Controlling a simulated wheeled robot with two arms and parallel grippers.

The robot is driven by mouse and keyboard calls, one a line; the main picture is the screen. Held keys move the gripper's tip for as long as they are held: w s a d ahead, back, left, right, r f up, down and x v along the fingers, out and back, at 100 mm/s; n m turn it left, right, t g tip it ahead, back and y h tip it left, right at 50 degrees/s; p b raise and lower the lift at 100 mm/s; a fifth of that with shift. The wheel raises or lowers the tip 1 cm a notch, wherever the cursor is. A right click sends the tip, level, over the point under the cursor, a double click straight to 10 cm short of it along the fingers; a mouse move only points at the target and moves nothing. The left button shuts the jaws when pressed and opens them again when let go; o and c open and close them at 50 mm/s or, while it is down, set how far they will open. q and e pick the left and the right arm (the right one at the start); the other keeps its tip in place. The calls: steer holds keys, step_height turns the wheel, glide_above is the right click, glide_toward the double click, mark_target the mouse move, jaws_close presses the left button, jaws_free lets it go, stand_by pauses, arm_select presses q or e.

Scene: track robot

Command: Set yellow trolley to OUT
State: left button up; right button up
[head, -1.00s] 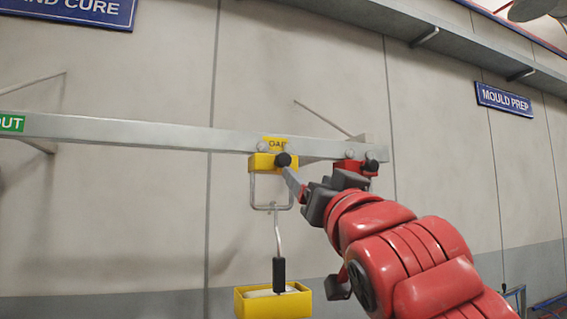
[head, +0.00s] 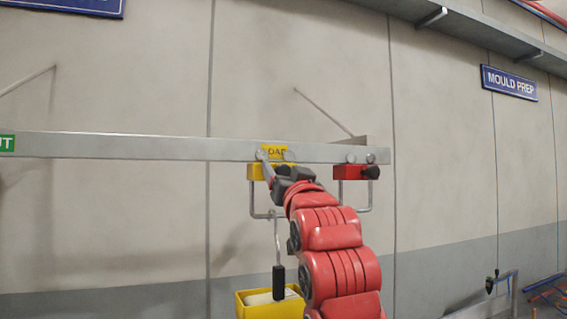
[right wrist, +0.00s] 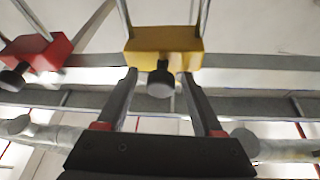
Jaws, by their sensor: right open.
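The yellow trolley (head: 255,172) hangs on the grey rail under the yellow LOAD label (head: 278,152), partly hidden by my right arm. A metal loop, a hook with a black grip (head: 279,282) and a yellow box (head: 255,309) with something pale inside hang below it. The green OUT label (head: 6,143) is at the rail's left end. My right gripper (head: 268,163) is at the trolley's front. In the right wrist view its open fingers (right wrist: 159,78) lie either side of the dark round knob on the yellow trolley (right wrist: 160,42). My left gripper is out of view.
A red trolley (head: 350,172) with a black knob hangs just right of the yellow one, near the rail's right end. The rail (head: 130,146) is clear from the yellow trolley to the OUT label. A blue MOULD PREP sign (head: 509,83) is on the wall.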

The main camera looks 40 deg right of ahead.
jaws_close()
stand_by(0.3)
stand_by(1.1)
